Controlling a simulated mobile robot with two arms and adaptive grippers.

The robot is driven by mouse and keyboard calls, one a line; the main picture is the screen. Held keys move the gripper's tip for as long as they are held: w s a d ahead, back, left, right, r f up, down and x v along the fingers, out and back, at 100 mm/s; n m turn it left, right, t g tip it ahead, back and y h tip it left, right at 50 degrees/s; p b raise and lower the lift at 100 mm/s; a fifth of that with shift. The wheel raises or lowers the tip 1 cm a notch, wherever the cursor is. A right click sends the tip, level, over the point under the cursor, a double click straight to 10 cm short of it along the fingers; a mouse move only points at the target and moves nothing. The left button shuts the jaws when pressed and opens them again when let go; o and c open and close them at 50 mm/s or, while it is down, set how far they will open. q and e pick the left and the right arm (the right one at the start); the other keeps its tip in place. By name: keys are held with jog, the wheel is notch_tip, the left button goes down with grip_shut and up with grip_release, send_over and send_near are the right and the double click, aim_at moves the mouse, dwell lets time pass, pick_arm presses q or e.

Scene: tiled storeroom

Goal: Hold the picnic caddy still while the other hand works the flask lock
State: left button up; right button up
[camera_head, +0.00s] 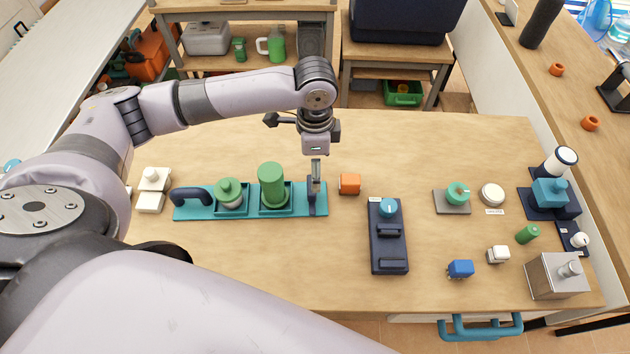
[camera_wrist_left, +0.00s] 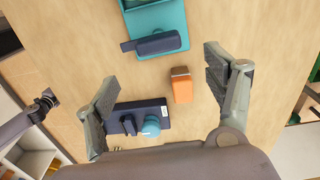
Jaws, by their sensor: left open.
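The teal picnic caddy (camera_head: 250,212) lies on the wooden table, left of the middle. It holds a green flask (camera_head: 271,184) and a green-lidded jar (camera_head: 230,192). A dark grip (camera_head: 190,196) is at its left end and a dark upright piece at its right end. My left gripper (camera_head: 316,172) hangs above the right end, partly hidden by its wrist. In the left wrist view its fingers (camera_wrist_left: 162,72) are wide apart and empty, with the caddy's teal end (camera_wrist_left: 158,18) and dark piece (camera_wrist_left: 157,44) beyond them. My right gripper is not in view.
An orange block (camera_head: 349,184) stands just right of the caddy. Right of that is a navy base (camera_head: 388,250) with a blue knob. Several small fixtures and a metal box (camera_head: 556,275) fill the right side. The table's front left is hidden by my arm.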

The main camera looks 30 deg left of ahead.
pick_arm(q)
notch_tip(320, 180, down, 8)
jog(key=shift+f, duration=0.2)
jog(key=shift+c, duration=0.3)
jog(key=c, duration=1.6)
jog(key=o, duration=1.6)
jog(key=shift+o, duration=0.2)
jog(key=shift+r, duration=0.1)
notch_tip(320, 180, up, 12)
